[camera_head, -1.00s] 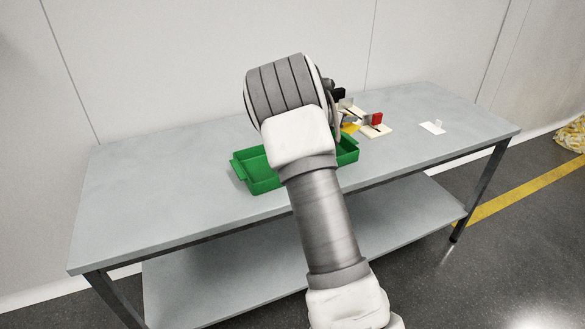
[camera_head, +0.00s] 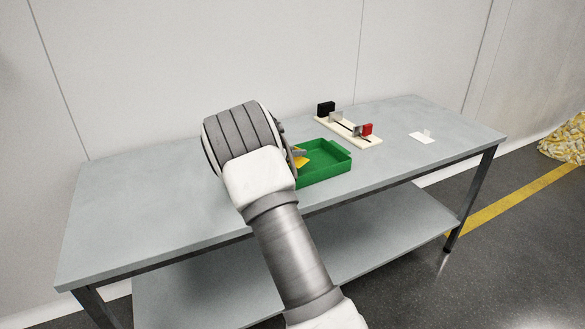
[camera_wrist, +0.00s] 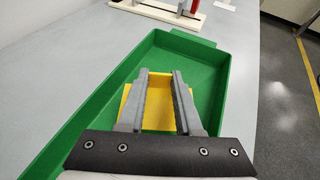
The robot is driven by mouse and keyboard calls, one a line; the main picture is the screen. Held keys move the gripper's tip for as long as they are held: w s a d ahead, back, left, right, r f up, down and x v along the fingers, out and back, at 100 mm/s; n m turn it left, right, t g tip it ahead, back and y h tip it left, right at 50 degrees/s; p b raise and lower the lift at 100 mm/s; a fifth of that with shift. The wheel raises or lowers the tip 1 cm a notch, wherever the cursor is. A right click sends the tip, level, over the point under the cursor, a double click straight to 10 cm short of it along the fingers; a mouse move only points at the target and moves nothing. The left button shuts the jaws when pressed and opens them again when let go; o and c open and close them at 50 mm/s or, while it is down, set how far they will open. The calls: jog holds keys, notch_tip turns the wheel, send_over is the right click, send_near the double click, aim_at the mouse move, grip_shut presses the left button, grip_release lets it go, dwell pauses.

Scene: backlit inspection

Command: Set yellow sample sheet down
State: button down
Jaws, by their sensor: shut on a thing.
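The yellow sample sheet (camera_wrist: 158,100) shows in the wrist view between and around my gripper's fingers, over the inside of the green tray. It also shows in the head view (camera_head: 302,158) as a small yellow patch at the tray's left part. My gripper (camera_wrist: 159,75) is shut on the sheet, with its two fingers along it. I cannot tell whether the sheet touches the tray floor. The green tray (camera_wrist: 211,90) lies on the table, with its right end and far wall visible in the head view (camera_head: 338,171); my arm hides its left part.
The grey table (camera_head: 140,205) has wide free room at left. Behind the tray stands a cream base (camera_head: 372,142) with a black block (camera_head: 326,108), a red block (camera_head: 366,129) and grey plates. A white card with a small upright piece (camera_head: 421,138) lies at right.

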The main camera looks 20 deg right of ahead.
aim_at(293, 164)
jog(key=shift+w+a+f, duration=0.15)
jog(key=shift+a+f, duration=0.2)
jog(key=shift+f, duration=0.05)
jog(key=shift+f+b, duration=1)
jog(key=shift+f, duration=0.8)
jog(key=shift+f, duration=0.1)
jog(key=shift+f, duration=0.15)
jog(key=c, duration=0.6)
grip_release()
